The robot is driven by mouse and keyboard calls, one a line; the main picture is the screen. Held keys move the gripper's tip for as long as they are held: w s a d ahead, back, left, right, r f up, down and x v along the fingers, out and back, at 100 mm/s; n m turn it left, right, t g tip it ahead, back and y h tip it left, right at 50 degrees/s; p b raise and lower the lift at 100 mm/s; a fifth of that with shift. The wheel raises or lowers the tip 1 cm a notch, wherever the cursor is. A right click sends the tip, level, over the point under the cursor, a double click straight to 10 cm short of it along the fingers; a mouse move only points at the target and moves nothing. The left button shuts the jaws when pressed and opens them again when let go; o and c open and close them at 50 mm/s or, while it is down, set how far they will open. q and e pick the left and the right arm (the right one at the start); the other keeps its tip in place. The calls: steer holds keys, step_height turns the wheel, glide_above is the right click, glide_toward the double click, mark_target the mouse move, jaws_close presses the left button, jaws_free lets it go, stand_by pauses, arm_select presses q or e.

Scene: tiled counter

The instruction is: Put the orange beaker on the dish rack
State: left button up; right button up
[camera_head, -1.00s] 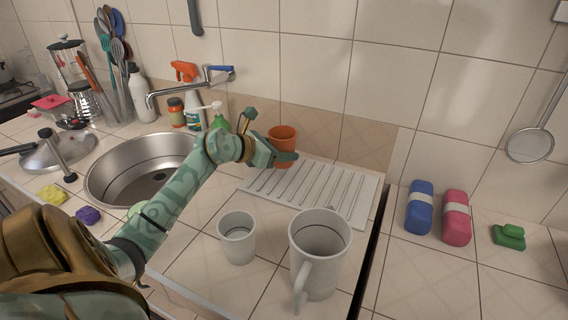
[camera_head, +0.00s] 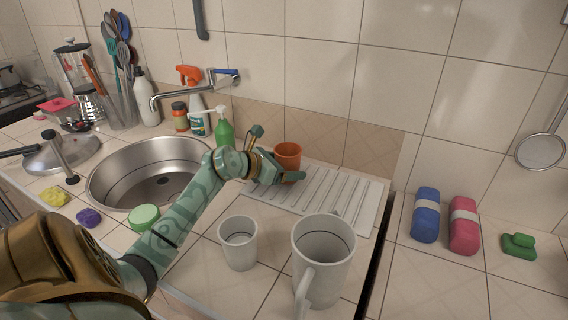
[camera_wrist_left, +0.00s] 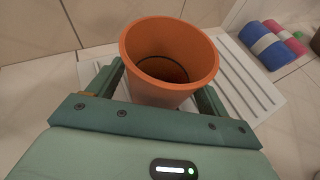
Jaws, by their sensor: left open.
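The orange beaker (camera_head: 287,154) stands upright at the back left end of the white dish rack (camera_head: 352,212). In the left wrist view the beaker (camera_wrist_left: 168,62) is between the fingers of my left gripper (camera_wrist_left: 160,92), one finger on each side. The rack's slats (camera_wrist_left: 250,80) show beside and behind it there. In the head view my left gripper (camera_head: 279,173) is low, at the near side of the beaker, and partly covers its lower part. The fingers are open; whether they still touch the beaker I cannot tell. My right gripper is not in view.
A grey cup (camera_head: 238,248) and a grey mug (camera_head: 322,262) stand in front of the rack. The sink (camera_head: 150,170) and green soap bottle (camera_head: 223,130) are to the left. Blue (camera_head: 425,215) and pink (camera_head: 463,225) bundles lie right of the rack. The rack's middle is clear.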

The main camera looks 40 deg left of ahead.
arm_select(q)
steer(key=shift+s+r, duration=0.15)
steer(key=shift+r, duration=0.1)
steer(key=p+v, duration=0.2)
steer(key=v, duration=0.9)
steer(key=shift+s+a+r+p, duration=0.1)
steer(key=shift+s+p, duration=0.25)
steer(key=shift+p, duration=0.05)
steer(key=shift+r, duration=0.1)
